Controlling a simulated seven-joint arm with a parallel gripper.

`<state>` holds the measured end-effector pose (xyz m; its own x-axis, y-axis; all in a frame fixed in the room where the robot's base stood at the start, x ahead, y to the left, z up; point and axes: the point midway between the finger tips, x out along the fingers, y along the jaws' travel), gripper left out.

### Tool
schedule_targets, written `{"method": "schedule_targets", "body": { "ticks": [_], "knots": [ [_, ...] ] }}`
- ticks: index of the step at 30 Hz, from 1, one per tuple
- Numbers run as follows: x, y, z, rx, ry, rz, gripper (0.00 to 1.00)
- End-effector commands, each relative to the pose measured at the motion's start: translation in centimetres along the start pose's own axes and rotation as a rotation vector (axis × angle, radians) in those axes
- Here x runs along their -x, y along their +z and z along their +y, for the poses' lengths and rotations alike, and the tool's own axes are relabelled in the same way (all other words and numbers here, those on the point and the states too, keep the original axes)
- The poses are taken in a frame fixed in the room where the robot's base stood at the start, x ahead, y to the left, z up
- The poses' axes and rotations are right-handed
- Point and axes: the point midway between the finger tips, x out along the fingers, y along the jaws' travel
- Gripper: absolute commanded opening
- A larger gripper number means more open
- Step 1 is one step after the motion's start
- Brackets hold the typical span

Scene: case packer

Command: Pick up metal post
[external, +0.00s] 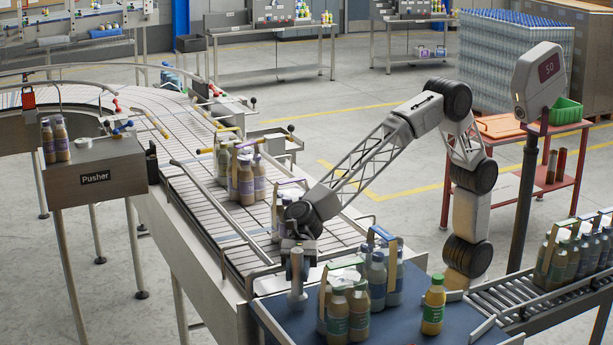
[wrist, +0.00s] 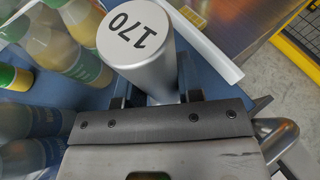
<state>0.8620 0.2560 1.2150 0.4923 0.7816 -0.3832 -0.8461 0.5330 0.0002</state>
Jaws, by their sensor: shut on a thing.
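The metal post (wrist: 137,45) is a silver cylinder with a white top marked "170" in the wrist view. In the external view the post (external: 297,287) is upright at the left part of the blue table (external: 395,328). My gripper (wrist: 155,97) is shut on the post, with a dark finger on each side of it. In the external view my gripper (external: 297,250) points down over the post and partly hides its upper part. I cannot tell whether the post's base touches the table.
Bottle packs (external: 345,310) stand on the table just right of the post, close by in the wrist view. A single orange-brown bottle (external: 433,306) stands farther right. A slatted conveyor (external: 200,205) with more bottles lies behind left; a roller conveyor (external: 545,300) lies right.

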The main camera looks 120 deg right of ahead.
Motion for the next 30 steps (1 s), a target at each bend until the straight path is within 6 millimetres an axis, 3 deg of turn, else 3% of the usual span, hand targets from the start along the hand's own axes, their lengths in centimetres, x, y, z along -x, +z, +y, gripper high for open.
{"method": "schedule_targets", "body": {
  "ticks": [4, 30],
  "knots": [
    [0.8, 2.0, 0.0, 0.004, -0.001, -0.002, 0.0],
    [10.0, -0.7, 8.3, 0.001, -0.001, -0.002, 0.0]
  ]
}}
